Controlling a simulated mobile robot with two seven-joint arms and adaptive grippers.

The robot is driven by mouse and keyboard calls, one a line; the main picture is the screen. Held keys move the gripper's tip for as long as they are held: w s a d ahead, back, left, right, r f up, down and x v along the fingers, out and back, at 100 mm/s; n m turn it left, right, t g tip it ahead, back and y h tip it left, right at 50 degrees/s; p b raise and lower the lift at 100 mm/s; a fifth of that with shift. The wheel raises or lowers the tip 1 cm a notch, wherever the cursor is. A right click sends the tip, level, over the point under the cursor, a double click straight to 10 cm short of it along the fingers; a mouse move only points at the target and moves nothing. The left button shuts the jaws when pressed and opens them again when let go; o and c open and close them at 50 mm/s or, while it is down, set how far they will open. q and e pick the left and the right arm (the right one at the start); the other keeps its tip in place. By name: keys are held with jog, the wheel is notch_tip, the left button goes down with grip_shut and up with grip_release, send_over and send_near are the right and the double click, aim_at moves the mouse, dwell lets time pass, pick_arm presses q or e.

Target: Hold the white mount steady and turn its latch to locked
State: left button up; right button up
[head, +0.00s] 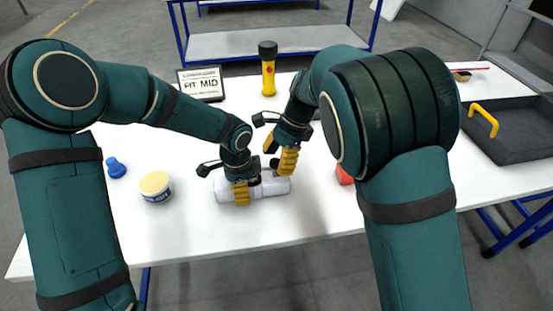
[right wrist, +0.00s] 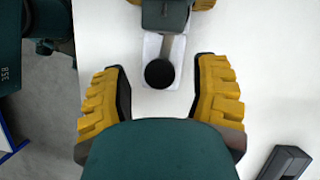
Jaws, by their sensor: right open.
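The white mount (head: 272,187) lies on the white table in front of me. My left gripper (head: 242,190) is over its left part, with a yellow finger against its near side; the far finger is hidden. My right gripper (head: 279,158) is open above the mount's right end. In the right wrist view the open right gripper (right wrist: 160,100) has its fingers either side of the mount's end (right wrist: 150,48), apart from it. A grey bar with a round black knob (right wrist: 159,73), seemingly the latch, shows between them. Its lock state cannot be read.
A blue-labelled tub (head: 156,187) and a blue knobbed piece (head: 116,168) stand left. A yellow-black flashlight (head: 268,70) and a sign (head: 201,84) stand behind. A red object (head: 345,175) is partly hidden by my right arm. A dark tray (head: 515,130) is at right.

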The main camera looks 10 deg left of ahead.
jog(key=shift+o, duration=0.2)
jog(key=shift+f, duration=0.15)
grip_shut()
jog(key=shift+a+n+g, duration=0.1)
jog(key=shift+n+g, duration=0.3)
jog(key=shift+n, duration=0.6)
jog(key=shift+c, duration=0.2)
grip_release()
